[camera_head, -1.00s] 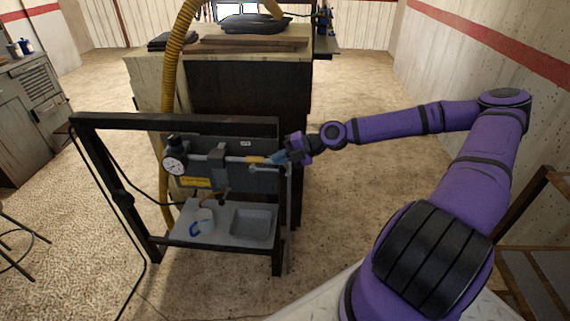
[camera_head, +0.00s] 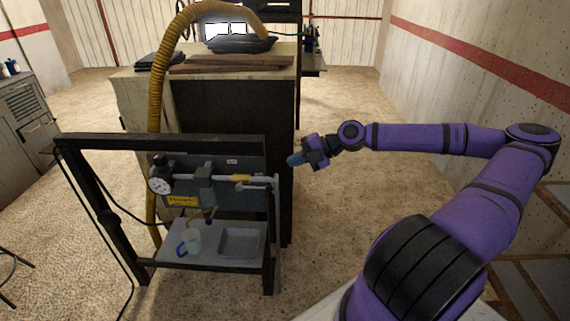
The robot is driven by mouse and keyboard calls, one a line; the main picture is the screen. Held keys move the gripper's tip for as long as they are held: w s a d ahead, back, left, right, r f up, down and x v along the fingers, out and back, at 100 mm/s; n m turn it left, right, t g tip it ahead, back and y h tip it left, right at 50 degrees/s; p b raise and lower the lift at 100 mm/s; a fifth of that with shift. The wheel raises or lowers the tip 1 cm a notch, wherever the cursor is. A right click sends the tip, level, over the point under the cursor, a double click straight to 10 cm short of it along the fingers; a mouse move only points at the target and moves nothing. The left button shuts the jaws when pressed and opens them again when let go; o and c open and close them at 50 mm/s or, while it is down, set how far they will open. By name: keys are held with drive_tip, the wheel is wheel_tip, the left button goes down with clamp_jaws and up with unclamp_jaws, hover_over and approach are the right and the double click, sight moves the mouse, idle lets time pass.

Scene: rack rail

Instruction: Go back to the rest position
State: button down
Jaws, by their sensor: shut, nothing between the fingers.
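My gripper (camera_head: 294,160) is shut and empty at the end of my purple arm. It is just right of the rack's right post, apart from the rail. The dark rack (camera_head: 170,141) stands at the left. Its grey rail (camera_head: 222,179) runs across a grey panel and carries a grey block (camera_head: 205,182) and a yellow-orange piece (camera_head: 240,179) near its right end. A round dial gauge (camera_head: 159,185) is at the left end of the rail.
The rack's lower shelf has a grey tray (camera_head: 241,243) and a blue horseshoe-shaped piece (camera_head: 187,246). A bench (camera_head: 240,120) with a yellow hose (camera_head: 155,110) stands behind. The floor (camera_head: 350,210) under my forearm is clear. A wall (camera_head: 480,95) is at the right.

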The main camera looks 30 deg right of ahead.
drive_tip(key=shift+s+d+r, duration=0.1)
drive_tip(key=shift+d, duration=0.05)
idle(0.5)
drive_tip(key=s+a+f+m+g+h, duration=0.5)
drive_tip(key=s+a+g+h, duration=0.1)
drive_tip(key=s+g, duration=0.15)
drive_tip(key=s+r+m+h, duration=0.35)
drive_tip(key=r+m, duration=0.25)
drive_tip(key=r, duration=0.4)
drive_tip(key=s+r+m+h, duration=0.2)
drive_tip(key=r+m+h, duration=0.2)
drive_tip(key=r+m, duration=0.4)
drive_tip(key=s+a+r+m+t+y, duration=0.1)
drive_tip(key=s+a+r+m+t, duration=0.1)
drive_tip(key=s+r, duration=0.4)
drive_tip(key=s+a+r+m+t+y, duration=0.1)
drive_tip(key=s+a+r+m+t, duration=0.2)
drive_tip(key=s+r+m, duration=0.3)
wheel_tip(320, 180, up, 4)
drive_tip(key=shift+s+a+f+t, duration=0.1)
drive_tip(key=shift+s+a+t, duration=0.1)
drive_tip(key=shift+t, duration=0.45)
